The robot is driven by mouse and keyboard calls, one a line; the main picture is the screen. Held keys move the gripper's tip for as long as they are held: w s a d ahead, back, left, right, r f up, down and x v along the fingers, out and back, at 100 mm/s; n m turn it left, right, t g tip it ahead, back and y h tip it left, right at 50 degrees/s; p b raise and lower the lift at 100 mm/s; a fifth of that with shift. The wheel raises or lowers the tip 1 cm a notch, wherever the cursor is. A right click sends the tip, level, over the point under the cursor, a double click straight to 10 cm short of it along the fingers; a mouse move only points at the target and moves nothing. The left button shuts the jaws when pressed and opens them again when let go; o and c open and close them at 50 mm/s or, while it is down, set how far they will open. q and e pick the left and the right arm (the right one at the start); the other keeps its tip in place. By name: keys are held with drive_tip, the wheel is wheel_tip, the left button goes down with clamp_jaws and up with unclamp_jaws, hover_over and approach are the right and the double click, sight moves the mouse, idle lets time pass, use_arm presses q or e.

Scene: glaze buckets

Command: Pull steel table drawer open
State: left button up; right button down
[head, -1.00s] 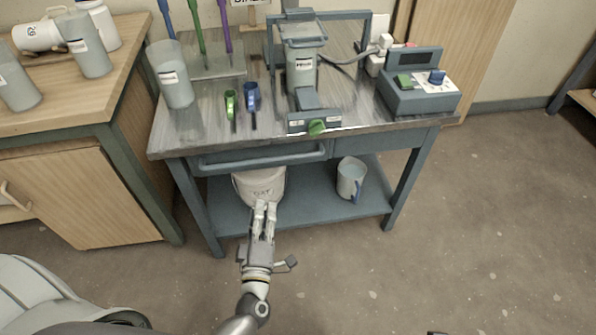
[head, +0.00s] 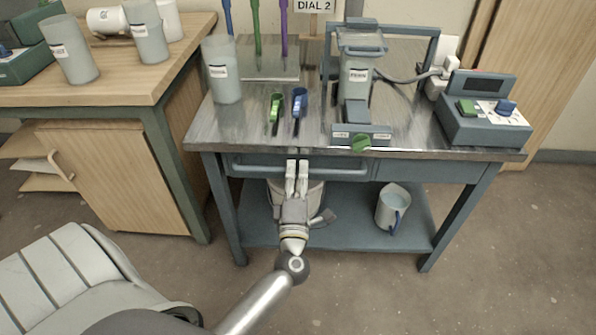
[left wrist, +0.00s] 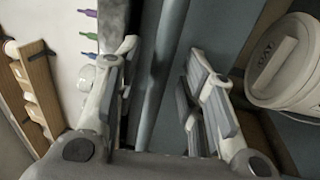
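The steel table (head: 180,146) has a blue-grey drawer (head: 345,174) under its top, with a long horizontal bar handle (head: 255,166). The drawer looks closed. My left gripper (head: 297,164) is at the middle of the handle, its fingers pointing at the drawer front. In the left wrist view the left gripper (left wrist: 160,62) is open, with one finger on each side of the handle bar (left wrist: 164,70). Gaps show between the bar and the fingers. My right gripper is not in view.
A white bucket (head: 318,195) stands on the lower shelf behind my left gripper, beside a pitcher (head: 390,208). The tabletop holds a cup (head: 221,75), green and blue scoops (head: 299,105), a dispenser (head: 356,75) and a control box (head: 485,118). A wooden cabinet (head: 125,185) stands left.

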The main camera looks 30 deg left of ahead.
use_arm(q)
drive_tip(key=shift+w+a+r, duration=0.1)
drive_tip(key=shift+w+a, duration=0.3)
drive_tip(key=shift+w, duration=0.2)
clamp_jaws()
